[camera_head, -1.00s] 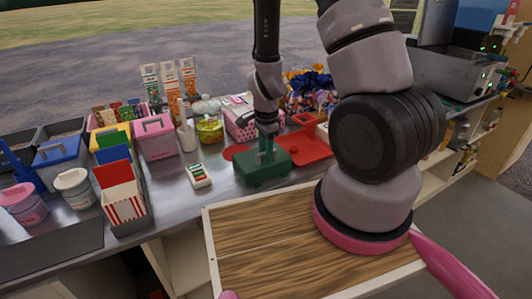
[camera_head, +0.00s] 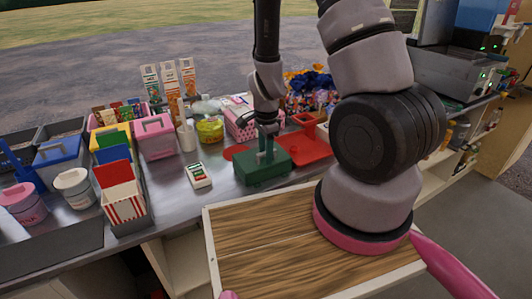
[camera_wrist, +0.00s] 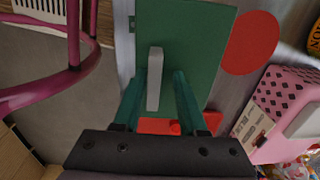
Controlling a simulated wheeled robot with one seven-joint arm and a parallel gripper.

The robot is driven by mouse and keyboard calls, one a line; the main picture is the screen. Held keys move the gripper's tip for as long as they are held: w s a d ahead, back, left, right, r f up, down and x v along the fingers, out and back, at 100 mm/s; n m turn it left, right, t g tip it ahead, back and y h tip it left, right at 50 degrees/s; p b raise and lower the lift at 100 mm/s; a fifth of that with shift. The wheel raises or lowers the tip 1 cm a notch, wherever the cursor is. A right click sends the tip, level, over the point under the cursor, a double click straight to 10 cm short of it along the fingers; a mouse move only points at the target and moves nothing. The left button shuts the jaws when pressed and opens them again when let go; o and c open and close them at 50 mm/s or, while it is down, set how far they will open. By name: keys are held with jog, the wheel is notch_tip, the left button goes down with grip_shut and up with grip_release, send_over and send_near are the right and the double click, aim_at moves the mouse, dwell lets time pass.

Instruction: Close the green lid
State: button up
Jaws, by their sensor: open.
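The green box (camera_head: 262,169) stands on the metal counter, left of a red tray (camera_head: 308,147). In the wrist view its green lid (camera_wrist: 205,55) is a flat panel with a pale grey bar handle (camera_wrist: 154,78). My gripper (camera_head: 266,150) is over the top of the box, pointing down. In the wrist view my gripper (camera_wrist: 158,85) is open, with its two teal fingers on either side of the handle. Gaps seem to show beside the handle. My fingers hide part of the lid in the head view. I cannot tell how far the lid is from shut.
A white card device (camera_head: 198,175) lies left of the box. A red disc (camera_wrist: 250,42) lies close beside the lid. A pink dotted box (camera_head: 240,117) and wrapped sweets (camera_head: 305,90) stand behind. A wooden board (camera_head: 270,245) is in front.

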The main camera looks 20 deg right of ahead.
jog(key=shift+s+d+f+g, duration=0.15)
jog(key=shift+s+f+g, duration=0.15)
jog(key=shift+s+f, duration=0.65)
jog(key=shift+a+r, duration=0.2)
jog(key=r, duration=0.2)
jog(key=w+a+r, duration=0.1)
notch_tip(320, 180, up, 10)
jog(key=d, duration=0.1)
jog(key=shift+w+f, duration=0.15)
jog(key=shift+f, duration=0.05)
jog(key=shift+d, duration=0.1)
jog(key=s+d+r+n+t, duration=0.1)
jog(key=s+r+n+t, duration=0.1)
jog(key=r, duration=0.7)
jog(key=s+d+r+n+t+y, duration=0.1)
jog(key=s+r+n, duration=0.3)
jog(key=r, duration=0.6)
jog(key=s+d+r+n+t+y, duration=0.1)
jog(key=s+r+n+t, duration=0.2)
jog(key=r, duration=0.7)
jog(key=n+t, duration=0.1)
jog(key=n, duration=0.1)
jog(key=shift+d+n, duration=0.3)
jog(key=shift+d, duration=0.1)
